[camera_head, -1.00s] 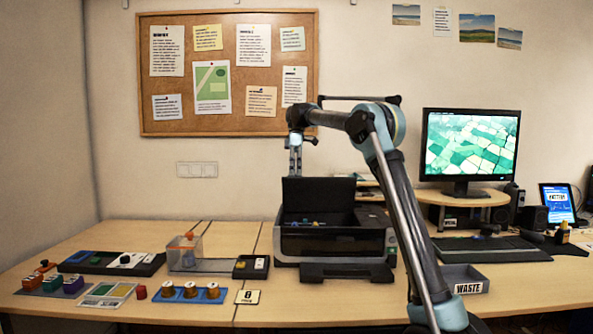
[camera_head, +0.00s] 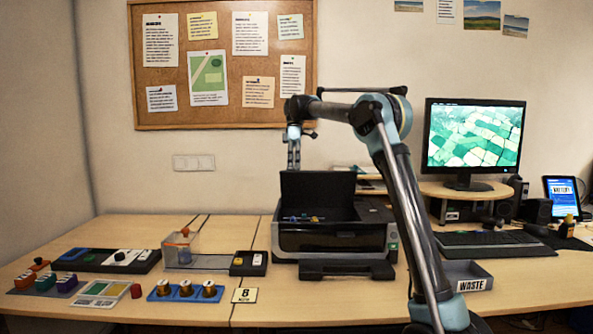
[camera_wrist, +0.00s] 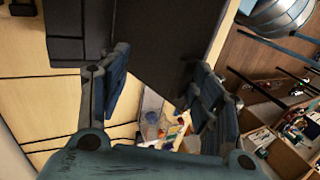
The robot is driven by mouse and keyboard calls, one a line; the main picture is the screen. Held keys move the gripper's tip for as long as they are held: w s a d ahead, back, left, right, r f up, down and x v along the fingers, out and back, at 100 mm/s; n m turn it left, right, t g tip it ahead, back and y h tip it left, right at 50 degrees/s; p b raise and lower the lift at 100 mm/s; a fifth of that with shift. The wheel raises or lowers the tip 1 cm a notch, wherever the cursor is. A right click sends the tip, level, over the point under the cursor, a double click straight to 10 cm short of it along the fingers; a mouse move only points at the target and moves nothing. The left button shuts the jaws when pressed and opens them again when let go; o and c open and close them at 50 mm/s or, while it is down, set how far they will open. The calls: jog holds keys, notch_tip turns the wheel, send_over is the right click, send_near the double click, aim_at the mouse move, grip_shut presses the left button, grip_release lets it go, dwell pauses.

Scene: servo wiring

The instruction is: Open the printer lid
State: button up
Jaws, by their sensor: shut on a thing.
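The dark printer (camera_head: 330,240) stands at the middle of the desk. Its black lid (camera_head: 318,190) is raised nearly upright at the back, and the inside is exposed, with small blue and yellow items (camera_head: 302,218) in it. My gripper (camera_head: 293,163) is at the lid's top left edge, its fingertips partly hidden behind the lid. In the wrist view, the dark lid panel (camera_wrist: 165,45) reaches between the two blue-grey fingers of my gripper (camera_wrist: 155,88), which are shut on it. The exact contact is hard to see there.
Left of the printer are a clear box (camera_head: 182,250), a blue tray with several brass-coloured spools (camera_head: 185,291) and switch panels (camera_head: 107,260). A waste tray (camera_head: 466,275), keyboard (camera_head: 487,245) and monitor (camera_head: 473,143) are at right. My arm crosses in front of the printer's right side.

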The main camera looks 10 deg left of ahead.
jog(key=shift+w+a+f, duration=0.1)
jog(key=shift+w+f, duration=0.05)
jog(key=shift+w+r, duration=0.25)
jog(key=shift+r, duration=0.25)
jog(key=shift+c, duration=1.1)
jog(key=v, duration=1.1)
jog(key=shift+s+r, duration=0.1)
jog(key=shift+r, duration=0.05)
jog(key=shift+s, duration=0.1)
